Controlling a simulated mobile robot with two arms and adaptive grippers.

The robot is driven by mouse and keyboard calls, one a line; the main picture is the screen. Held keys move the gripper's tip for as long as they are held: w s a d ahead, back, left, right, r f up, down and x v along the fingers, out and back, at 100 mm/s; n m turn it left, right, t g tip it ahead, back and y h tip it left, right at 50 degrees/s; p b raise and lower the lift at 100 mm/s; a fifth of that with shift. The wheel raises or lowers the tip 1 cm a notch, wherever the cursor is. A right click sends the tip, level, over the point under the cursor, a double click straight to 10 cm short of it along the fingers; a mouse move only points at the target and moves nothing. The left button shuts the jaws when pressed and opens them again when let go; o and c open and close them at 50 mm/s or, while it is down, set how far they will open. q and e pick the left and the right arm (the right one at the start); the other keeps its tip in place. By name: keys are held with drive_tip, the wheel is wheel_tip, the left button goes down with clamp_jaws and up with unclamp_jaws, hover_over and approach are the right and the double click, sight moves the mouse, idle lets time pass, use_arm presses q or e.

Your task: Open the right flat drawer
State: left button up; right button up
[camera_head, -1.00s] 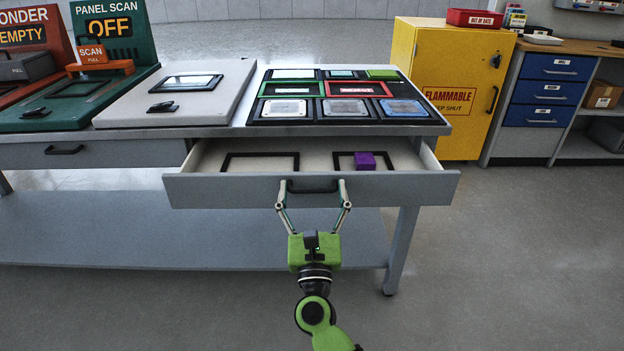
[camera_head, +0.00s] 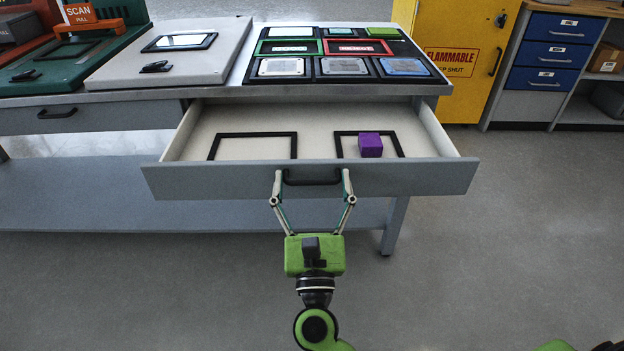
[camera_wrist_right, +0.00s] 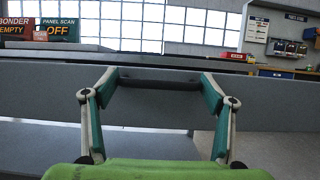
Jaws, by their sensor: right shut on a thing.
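The right flat drawer (camera_head: 400,180) stands pulled well out from under the workbench (camera_head: 310,91) in the head view. Inside it lie two black square frames, a left one (camera_head: 252,135) and a right one (camera_head: 400,146). A purple cube (camera_head: 370,145) sits in the right frame. My right gripper (camera_head: 311,180) is at the drawer's dark handle (camera_head: 322,182), with one finger at each end, shut on it. The wrist view also shows the fingers (camera_wrist_right: 160,88) at both ends of the handle (camera_wrist_right: 165,84). My left gripper is not in view.
A closed left drawer (camera_head: 70,116) is beside it. Panels and a grid tray (camera_head: 340,50) stand on the bench top. A yellow flammables cabinet (camera_head: 462,60) and a blue drawer unit (camera_head: 553,55) stand behind at right. The floor at right is clear.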

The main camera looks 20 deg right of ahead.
drive_tip(key=o, duration=1.3)
drive_tip(key=shift+d, duration=0.15)
drive_tip(key=v, duration=1.2)
